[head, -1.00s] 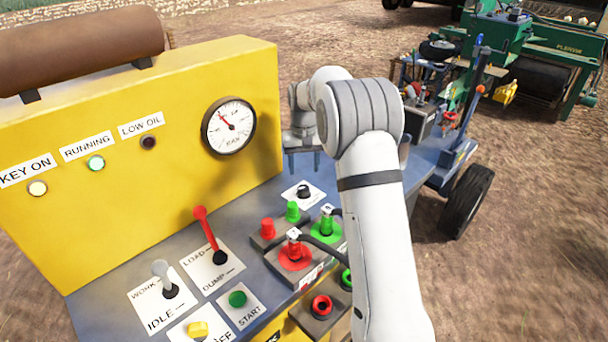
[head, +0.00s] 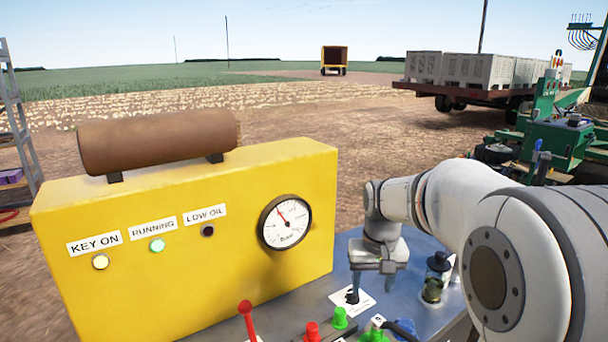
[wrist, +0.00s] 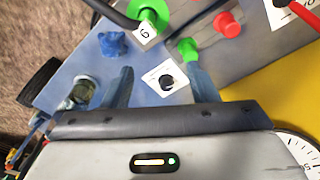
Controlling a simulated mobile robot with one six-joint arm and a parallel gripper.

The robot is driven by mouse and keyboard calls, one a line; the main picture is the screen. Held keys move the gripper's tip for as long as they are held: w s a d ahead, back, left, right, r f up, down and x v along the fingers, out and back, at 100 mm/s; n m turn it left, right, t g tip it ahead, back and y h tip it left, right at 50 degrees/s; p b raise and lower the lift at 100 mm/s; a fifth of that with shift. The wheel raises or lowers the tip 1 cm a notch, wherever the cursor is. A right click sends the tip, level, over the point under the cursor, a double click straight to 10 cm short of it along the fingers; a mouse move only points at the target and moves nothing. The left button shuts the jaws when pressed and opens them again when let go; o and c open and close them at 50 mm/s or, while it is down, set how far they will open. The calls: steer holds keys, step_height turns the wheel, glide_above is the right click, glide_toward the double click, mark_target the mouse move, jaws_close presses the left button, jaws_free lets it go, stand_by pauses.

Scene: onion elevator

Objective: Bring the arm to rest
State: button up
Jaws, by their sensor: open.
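My gripper (head: 374,290) is open and empty, pointing down over the blue-grey deck beside the yellow panel (head: 190,255). Its two fingers also show in the wrist view (wrist: 160,78), apart, with a black knob on a white plate (wrist: 166,82) seen between them. In the head view that knob (head: 352,297) lies close to the left finger; I cannot tell whether they touch. My arm comes in from the right, bent at the elbow.
A red lever (head: 245,318), a red button (head: 312,331) and green button (head: 340,317) stand left of the gripper. A glass jar (head: 435,278) stands right. The gauge (head: 285,222) is on the panel; the KEY ON and RUNNING lamps look lit. Open field lies behind.

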steer(key=s+f+t, duration=0.1)
steer(key=s+f, duration=0.1)
steer(key=s, duration=1.9)
steer(key=shift+d, duration=0.15)
stand_by(2.2)
